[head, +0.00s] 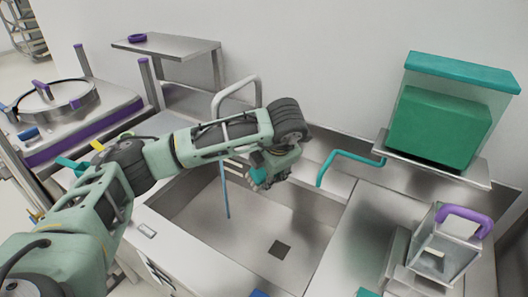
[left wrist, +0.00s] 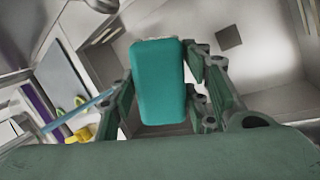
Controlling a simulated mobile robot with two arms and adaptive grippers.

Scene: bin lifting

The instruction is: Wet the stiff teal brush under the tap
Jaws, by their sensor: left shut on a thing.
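My left gripper (head: 262,176) is over the sink basin (head: 300,225), shut on the teal brush (head: 257,175). In the left wrist view, the brush (left wrist: 158,80) is a teal block between the fingers (left wrist: 160,95), with a pale edge at its far end. The metal tap (head: 236,88) arches up behind my left forearm, which hides its lower part. A thin blue stream (head: 226,192), apparently water, falls into the basin to the left of the brush. The brush and stream look apart. My right gripper is not in view.
A dark square drain (head: 280,249) is in the basin floor. A teal bent pipe (head: 345,157) stands at the basin's right edge. A teal-lidded clear box (head: 455,75) and a purple-handled container (head: 448,245) stand at right. A round-lidded vessel (head: 58,100) is at left.

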